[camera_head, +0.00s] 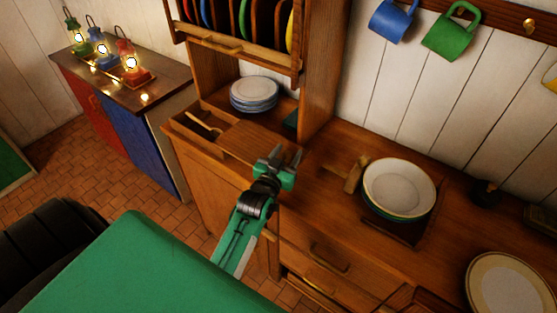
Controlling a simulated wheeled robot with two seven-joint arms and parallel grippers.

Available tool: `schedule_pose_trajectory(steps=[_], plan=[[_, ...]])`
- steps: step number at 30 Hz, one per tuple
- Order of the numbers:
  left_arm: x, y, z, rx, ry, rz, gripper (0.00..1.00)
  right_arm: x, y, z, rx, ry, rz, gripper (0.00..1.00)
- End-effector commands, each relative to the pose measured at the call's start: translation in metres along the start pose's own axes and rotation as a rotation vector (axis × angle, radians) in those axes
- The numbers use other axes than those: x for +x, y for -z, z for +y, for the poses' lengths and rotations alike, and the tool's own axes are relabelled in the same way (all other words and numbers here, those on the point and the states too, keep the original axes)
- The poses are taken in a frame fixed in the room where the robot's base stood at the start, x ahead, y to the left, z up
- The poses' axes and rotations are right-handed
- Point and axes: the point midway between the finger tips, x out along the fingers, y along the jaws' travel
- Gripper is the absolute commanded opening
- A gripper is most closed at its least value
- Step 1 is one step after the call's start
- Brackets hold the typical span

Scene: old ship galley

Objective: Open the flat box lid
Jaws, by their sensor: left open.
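A flat wooden box (186,127) sits on the cabinet top at the left, below the plate rack. Its left part is uncovered and a light wooden utensil (204,123) shows inside. A flat brown wooden panel (243,138), which looks like the lid, lies level to the right of the opening. My left gripper (286,158) is open and empty, at the right end of this panel. I cannot tell whether its fingers touch the wood. My green left forearm hides part of the cabinet front. My right gripper is not in view.
A plate stack (254,90) stands on the shelf behind the panel. On the right counter are a white plate (399,186) and another plate (508,284). A blue mug (392,20) and green mug (452,32) hang above. Lit lanterns (131,64) stand at far left.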

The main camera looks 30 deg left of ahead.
Motion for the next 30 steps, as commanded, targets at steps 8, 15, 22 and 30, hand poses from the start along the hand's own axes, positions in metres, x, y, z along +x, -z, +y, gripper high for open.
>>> schedule_pose_trajectory(steps=[8, 15, 22, 30], plan=[[-0.044, -0.004, 0.0, 0.0, 0.0, -0.002, 0.47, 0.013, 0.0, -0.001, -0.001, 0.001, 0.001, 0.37], [-0.088, -0.004, 0.001, -0.001, -0.001, -0.002, 0.47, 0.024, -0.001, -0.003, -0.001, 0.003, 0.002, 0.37], [-0.119, -0.002, 0.0, -0.001, 0.0, 0.0, 0.47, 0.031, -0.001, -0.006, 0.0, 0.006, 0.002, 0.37], [-0.133, 0.0, 0.0, -0.001, 0.0, 0.001, 0.47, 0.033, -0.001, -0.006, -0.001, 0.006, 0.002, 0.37]])
